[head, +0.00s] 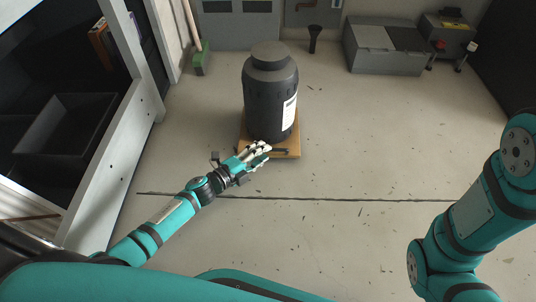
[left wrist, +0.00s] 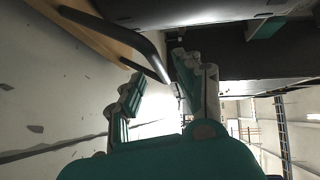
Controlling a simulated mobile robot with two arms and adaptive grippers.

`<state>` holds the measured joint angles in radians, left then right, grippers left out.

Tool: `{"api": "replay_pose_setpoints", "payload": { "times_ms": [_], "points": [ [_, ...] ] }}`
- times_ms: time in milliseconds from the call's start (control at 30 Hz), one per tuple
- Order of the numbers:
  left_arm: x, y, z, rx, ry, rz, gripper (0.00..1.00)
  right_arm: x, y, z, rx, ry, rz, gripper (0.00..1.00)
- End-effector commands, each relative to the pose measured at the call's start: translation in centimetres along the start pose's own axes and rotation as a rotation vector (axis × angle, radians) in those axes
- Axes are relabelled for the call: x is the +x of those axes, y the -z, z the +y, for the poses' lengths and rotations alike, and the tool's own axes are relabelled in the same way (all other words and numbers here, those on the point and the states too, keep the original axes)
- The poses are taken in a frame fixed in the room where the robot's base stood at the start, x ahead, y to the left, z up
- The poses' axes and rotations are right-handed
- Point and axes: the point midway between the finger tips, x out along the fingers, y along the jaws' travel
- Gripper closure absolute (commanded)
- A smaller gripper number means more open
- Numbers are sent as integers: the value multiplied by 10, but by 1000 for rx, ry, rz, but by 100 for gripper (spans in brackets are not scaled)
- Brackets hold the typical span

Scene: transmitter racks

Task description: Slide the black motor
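The black motor (head: 270,98) is a large dark cylinder with a narrower top and a white label. It stands upright on a wooden board (head: 285,142) on the floor. A black bent handle (left wrist: 125,38) comes off the board in the left wrist view. My left gripper (head: 262,153) is at the board's front edge, just in front of the motor. Its fingers are spread apart in the left wrist view (left wrist: 158,72), with the handle reaching between them. I cannot tell whether they touch it. My right gripper is out of view.
A white-framed rack (head: 115,150) stands on the left. Grey boxes (head: 385,48) and a dark funnel-like object (head: 313,38) stand at the back. A green-ended broom (head: 199,62) leans at the back left. The floor right of the motor and in front is clear.

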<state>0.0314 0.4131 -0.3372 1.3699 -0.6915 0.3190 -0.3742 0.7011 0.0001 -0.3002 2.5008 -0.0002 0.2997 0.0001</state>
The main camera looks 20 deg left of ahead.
Motion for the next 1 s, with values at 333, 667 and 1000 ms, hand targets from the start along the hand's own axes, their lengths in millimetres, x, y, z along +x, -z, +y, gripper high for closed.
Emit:
{"api": "replay_pose_setpoints", "payload": {
  "times_ms": [333, 667, 1000],
  "points": [
    [31, 0, 1, -2, -1, -1, 66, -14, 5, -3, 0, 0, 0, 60],
    [31, 0, 0, -2, -1, -1, 77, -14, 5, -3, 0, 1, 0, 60],
    [31, 0, 1, -1, -2, -1, 100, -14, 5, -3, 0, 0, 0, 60]
  ]
}}
